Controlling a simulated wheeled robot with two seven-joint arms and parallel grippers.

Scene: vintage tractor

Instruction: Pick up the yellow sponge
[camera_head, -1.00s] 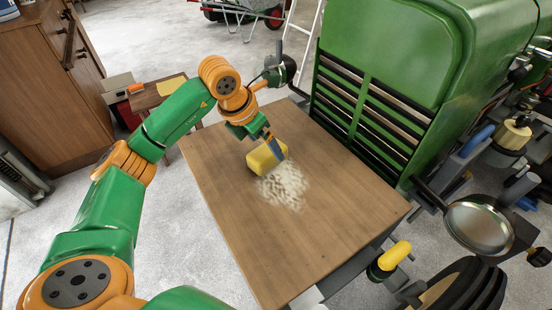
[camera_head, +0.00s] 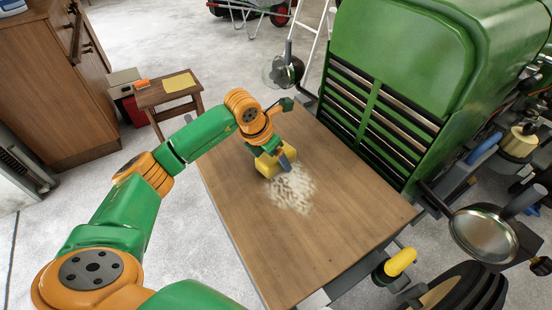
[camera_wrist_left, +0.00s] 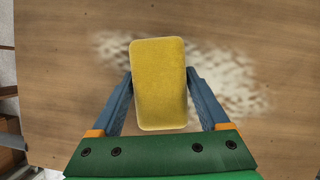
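The yellow sponge (camera_head: 263,166) lies on the wooden tabletop (camera_head: 290,245) beside a pale, powdery patch (camera_head: 292,188). My left gripper (camera_head: 275,160) is down over it, pointing at the table. In the left wrist view the sponge (camera_wrist_left: 160,85) sits between my two blue fingers (camera_wrist_left: 160,72), slightly turned to them. The fingers are spread, one along each long side, with narrow gaps near their bases; contact at the tips is not clear. In the head view my gripper hides part of the sponge. My right gripper is not in view.
A green tractor (camera_head: 440,60) with a dark slatted grille stands against the table's right side. A round lamp (camera_head: 484,234) and a yellow-handled part (camera_head: 399,262) stick out at the right. A small stool (camera_head: 167,97) stands behind my left arm. The near tabletop is clear.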

